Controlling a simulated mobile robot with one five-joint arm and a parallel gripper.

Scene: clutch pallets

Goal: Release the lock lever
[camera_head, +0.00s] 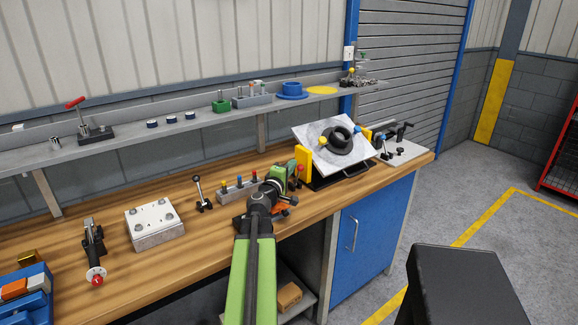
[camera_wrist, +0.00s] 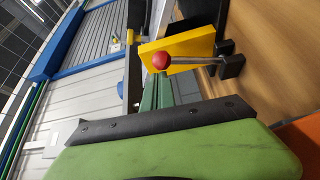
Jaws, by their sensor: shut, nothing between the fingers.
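A lever with a red ball knob (camera_wrist: 160,61) shows in the wrist view; its metal rod runs to a black block (camera_wrist: 232,66). I take it for the lock lever. In the head view its red knob (camera_head: 299,168) is beside the yellow plate (camera_head: 304,166) of a tilted white panel (camera_head: 312,131) carrying a black ring. My gripper (camera_head: 300,155) is shut and empty, close to the lever and yellow plate. In the wrist view the green fingers (camera_wrist: 158,92) lie just below the knob; I cannot tell if they touch it.
The wooden bench (camera_head: 65,257) also holds a metal block (camera_head: 155,224), a red-tipped lever (camera_head: 95,262), an upright lever (camera_head: 200,193) and a peg rack (camera_head: 238,190). A shelf (camera_head: 215,116) runs behind. A clamp fixture (camera_head: 402,150) stands at the right end.

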